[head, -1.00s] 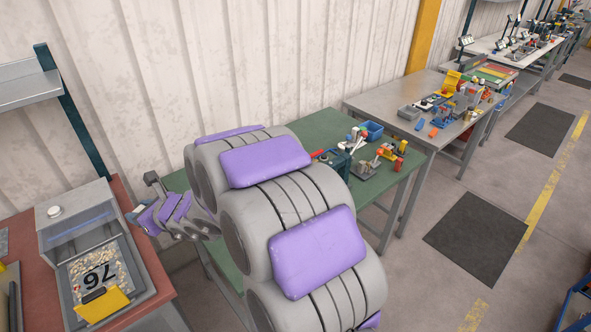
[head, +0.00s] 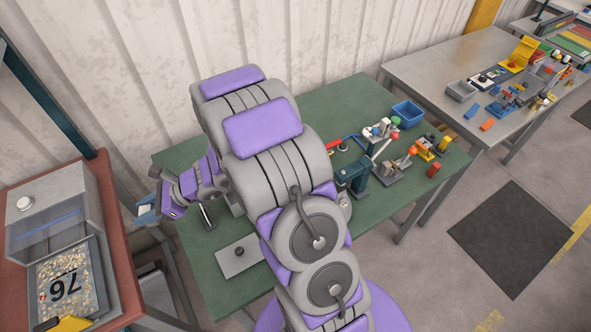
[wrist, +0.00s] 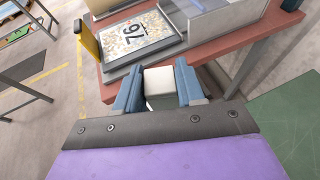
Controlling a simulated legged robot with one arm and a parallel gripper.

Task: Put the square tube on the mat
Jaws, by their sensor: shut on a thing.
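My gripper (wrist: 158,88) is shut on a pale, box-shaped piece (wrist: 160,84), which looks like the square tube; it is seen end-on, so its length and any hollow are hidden. The blue fingers touch its two sides. In the head view my gripper (head: 147,212) is at the left, in the air by the gap between the red-topped bench and the green table. I cannot tell which surface is the mat.
The red bench (head: 118,262) carries a clear-fronted grey box (head: 50,215) and a yellow part (head: 62,325). The green table (head: 215,290) holds a grey plate (head: 240,255), a blue bin (head: 408,113) and several clamps. A dark floor mat (head: 512,238) lies at right.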

